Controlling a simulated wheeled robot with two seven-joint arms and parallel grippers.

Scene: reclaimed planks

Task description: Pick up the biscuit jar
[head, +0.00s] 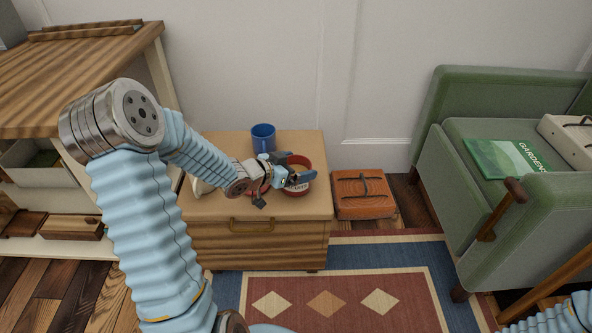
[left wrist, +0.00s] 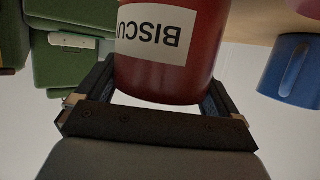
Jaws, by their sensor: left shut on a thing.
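The biscuit jar (head: 298,188) is red with a white label, near the right side of the low wooden cabinet (head: 255,209). In the left wrist view the jar (left wrist: 165,78) shows upside down, its label reading "BISCU", between the two fingers. My left gripper (head: 291,177) is shut on the jar; its arm and fingers hide part of it. I cannot tell whether the jar's base touches the cabinet top. My right gripper is out of view; only a bit of its arm shows at bottom right.
A blue mug (head: 263,138) stands just behind the jar. An orange box (head: 363,194) sits on the floor right of the cabinet. A green armchair (head: 476,130) stands farther right, with a book (head: 507,160) on it.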

